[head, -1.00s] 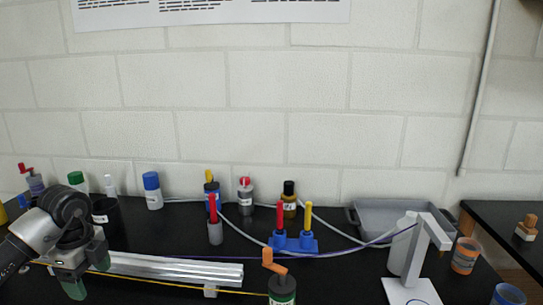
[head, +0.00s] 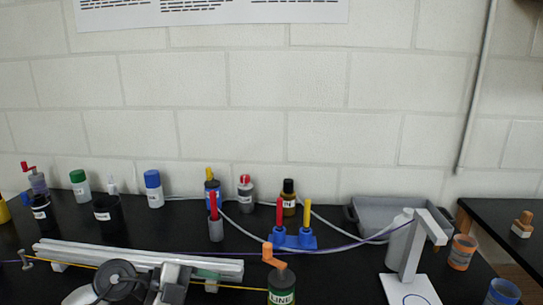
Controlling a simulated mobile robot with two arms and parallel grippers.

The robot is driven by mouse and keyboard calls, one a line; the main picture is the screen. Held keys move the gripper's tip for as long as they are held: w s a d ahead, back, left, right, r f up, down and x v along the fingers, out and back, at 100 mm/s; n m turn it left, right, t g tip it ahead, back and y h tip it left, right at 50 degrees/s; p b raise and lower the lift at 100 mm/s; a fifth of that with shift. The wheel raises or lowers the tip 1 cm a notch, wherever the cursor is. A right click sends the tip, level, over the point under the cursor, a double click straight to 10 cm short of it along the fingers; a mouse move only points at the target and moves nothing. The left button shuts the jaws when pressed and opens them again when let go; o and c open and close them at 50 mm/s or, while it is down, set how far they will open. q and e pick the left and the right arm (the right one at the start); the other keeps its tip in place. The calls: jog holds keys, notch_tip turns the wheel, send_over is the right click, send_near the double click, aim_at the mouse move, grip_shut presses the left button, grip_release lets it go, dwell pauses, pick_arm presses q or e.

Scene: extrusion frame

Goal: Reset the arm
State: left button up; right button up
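My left arm comes in low at the bottom left, with its dark round wrist joint in front of the aluminium extrusion rail (head: 90,252). My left gripper (head: 192,281) is at the bottom edge, at the front of the rail's right half. A greenish fingertip shows against the rail. The gripper's lower part is cut off by the picture edge, so I cannot tell how wide its fingers stand. I see nothing held in it. My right gripper is not in view.
A bottle with an orange spout (head: 281,285) stands just right of the gripper. A blue holder (head: 294,241) with red and yellow pens, a white stand (head: 410,262) and a grey tray (head: 385,214) are farther right. Several bottles line the back.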

pick_arm(q)
jog(key=s+d+r+n+t+h, duration=0.2)
jog(key=d+r+t+h, duration=0.2)
jog(key=h, duration=0.1)
jog(key=s+a+f+n+t+y, duration=0.2)
jog(key=a+f+n+t+y, duration=0.3)
jog(key=n+y, duration=0.5)
jog(key=s+a+f+n+t+y, duration=0.35)
jog(key=a+f+n+y, duration=0.3)
jog(key=n+y, duration=0.4)
jog(key=s+f+n+g+h, duration=0.1)
jog(key=s+f+g, duration=0.5)
jog(key=s, duration=0.3)
jog(key=s+f+g+h, duration=0.2)
jog(key=s+f+g, duration=0.35)
jog(key=s, duration=0.45)
notch_tip(320, 180, down, 25)
jog(key=s+g+p, duration=0.1)
jog(key=g+p, duration=0.1)
jog(key=s+a+f+p, duration=0.1)
jog(key=s+a+f, duration=0.2)
jog(key=s+f, duration=1)
jog(key=s, duration=0.2)
jog(key=shift+s+g, duration=0.35)
jog(key=shift+g, duration=0.05)
